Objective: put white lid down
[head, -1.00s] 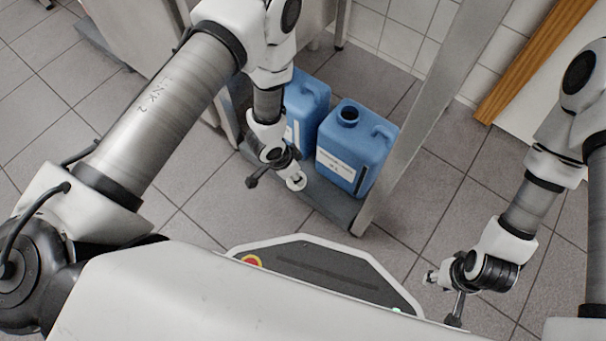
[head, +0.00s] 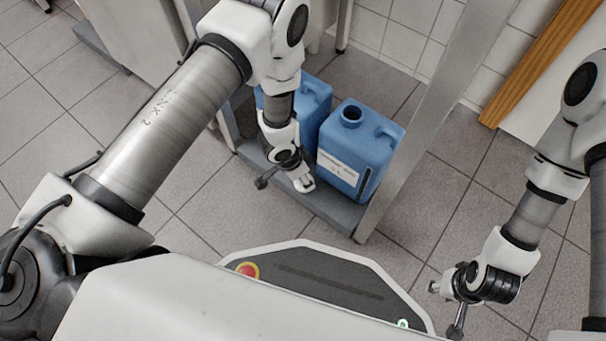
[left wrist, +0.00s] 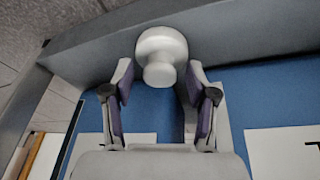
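The white lid (left wrist: 160,52) is round with a narrower stub, and shows between and just past the fingertips in the left wrist view. My left gripper (left wrist: 161,82) has its fingers spread, with one on each side of the lid. In the head view my left gripper (head: 305,183) is low, over the front part of the grey shelf (head: 341,216), in front of the blue canisters. The lid is hard to tell from the white fingers there. I cannot tell whether it rests on the shelf. My right gripper (head: 436,288) is off to the right over the floor, too small to read.
A blue canister (head: 362,140) with an open dark neck and a white label stands on the shelf. Another blue canister (head: 312,100) stands left of it, partly behind my left arm. A grey post (head: 420,125) rises at the right. Tiled floor (head: 445,190) lies clear beyond it.

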